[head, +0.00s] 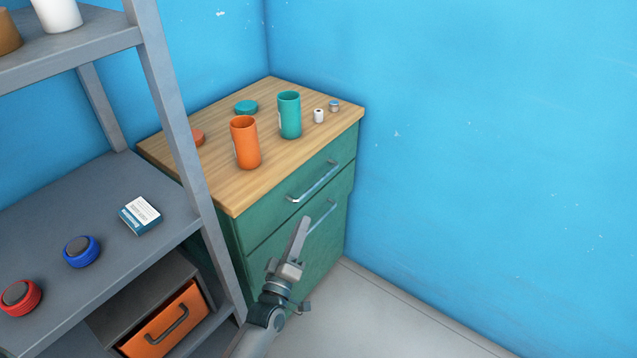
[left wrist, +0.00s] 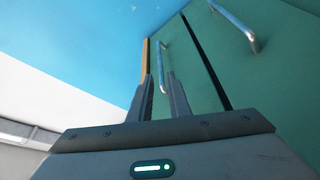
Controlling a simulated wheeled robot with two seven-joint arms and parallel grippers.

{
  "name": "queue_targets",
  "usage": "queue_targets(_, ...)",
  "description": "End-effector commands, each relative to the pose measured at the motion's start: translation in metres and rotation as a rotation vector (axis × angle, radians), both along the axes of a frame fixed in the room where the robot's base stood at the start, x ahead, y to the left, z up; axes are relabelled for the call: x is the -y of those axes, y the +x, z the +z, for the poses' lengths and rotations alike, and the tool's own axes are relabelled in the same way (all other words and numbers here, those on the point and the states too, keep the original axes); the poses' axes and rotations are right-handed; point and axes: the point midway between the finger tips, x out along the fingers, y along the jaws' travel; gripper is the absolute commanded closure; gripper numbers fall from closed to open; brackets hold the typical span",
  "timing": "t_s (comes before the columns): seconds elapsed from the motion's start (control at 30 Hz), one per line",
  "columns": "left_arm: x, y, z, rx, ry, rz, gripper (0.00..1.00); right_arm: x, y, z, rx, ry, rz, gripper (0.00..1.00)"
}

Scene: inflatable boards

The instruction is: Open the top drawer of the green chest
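The green chest (head: 300,158) has a wooden top and stands in the corner. Its top drawer (head: 275,213) looks shut, with a metal bar handle (head: 314,181). My left gripper (head: 302,228) is in front of the chest, its fingertips below the top handle in the head view and apart from it. In the left wrist view the gripper (left wrist: 160,80) is open. The top handle (left wrist: 162,62) shows between its two fingers, seemingly beyond the tips. The lower drawer's handle (left wrist: 235,24) is to the right there. My right gripper is not in view.
An orange cup (head: 245,143), a teal cup (head: 289,115), lids and small items stand on the chest. A grey shelf (head: 165,110) is close on the left, with an orange drawer (head: 165,325) in it. Floor (head: 400,315) to the right is clear, beside the blue wall.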

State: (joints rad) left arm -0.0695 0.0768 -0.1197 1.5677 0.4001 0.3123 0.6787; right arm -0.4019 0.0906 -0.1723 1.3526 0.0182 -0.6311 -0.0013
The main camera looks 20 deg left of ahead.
Motion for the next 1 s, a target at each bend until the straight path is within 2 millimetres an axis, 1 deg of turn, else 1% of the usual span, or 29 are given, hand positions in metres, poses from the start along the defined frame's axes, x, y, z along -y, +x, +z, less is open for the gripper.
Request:
queue_targets(0.03,0.0,0.008,0.004,0.002,0.0,0.0,0.83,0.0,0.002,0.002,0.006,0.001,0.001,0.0)
queue_targets(0.17,0.0,0.028,0.008,0.003,0.0,0.001,0.83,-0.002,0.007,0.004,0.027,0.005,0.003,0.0)
queue_targets(0.3,0.001,0.053,0.014,0.003,0.0,0.001,0.83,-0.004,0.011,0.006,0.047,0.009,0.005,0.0)
queue_targets(0.53,0.001,0.093,0.022,0.002,0.0,0.0,0.83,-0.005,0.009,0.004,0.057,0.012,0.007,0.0)
queue_targets(0.7,0.002,0.12,0.027,0.001,0.001,0.0,0.83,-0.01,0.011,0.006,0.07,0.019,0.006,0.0)
queue_targets(0.9,0.003,0.141,0.031,0.001,0.0,-0.001,0.83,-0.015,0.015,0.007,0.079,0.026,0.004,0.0)
queue_targets(1.0,0.003,0.147,0.032,0.0,0.0,0.0,0.83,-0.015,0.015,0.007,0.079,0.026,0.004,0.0)
